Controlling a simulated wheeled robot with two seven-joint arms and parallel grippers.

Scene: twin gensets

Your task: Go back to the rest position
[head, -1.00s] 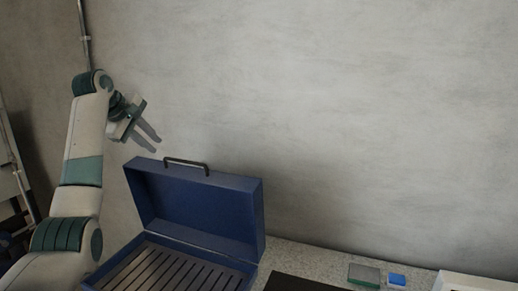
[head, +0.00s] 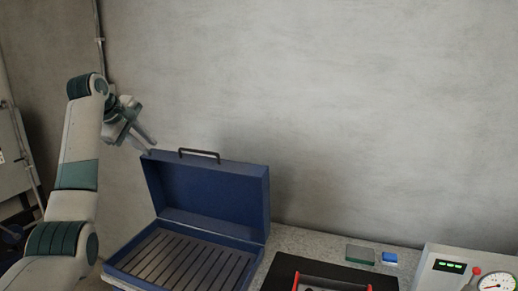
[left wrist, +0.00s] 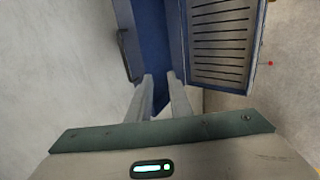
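My left gripper (head: 148,145) is raised at the left in the head view, near the upper left corner of the blue case's lid. Its two fingers also show in the left wrist view (left wrist: 160,75), with a clear gap and nothing between them. The blue case (head: 213,200) stands open on the counter, its lid upright with a dark handle on top. In the left wrist view, the case (left wrist: 182,40) lies beyond the fingertips. My right gripper is not in view.
A speckled counter (head: 300,240) carries a dark mat (head: 275,270) with a red-framed item (head: 335,283), a green block (head: 360,255), a blue block (head: 390,258) and a gauge panel (head: 440,250) at right. A plain wall (head: 320,110) stands behind.

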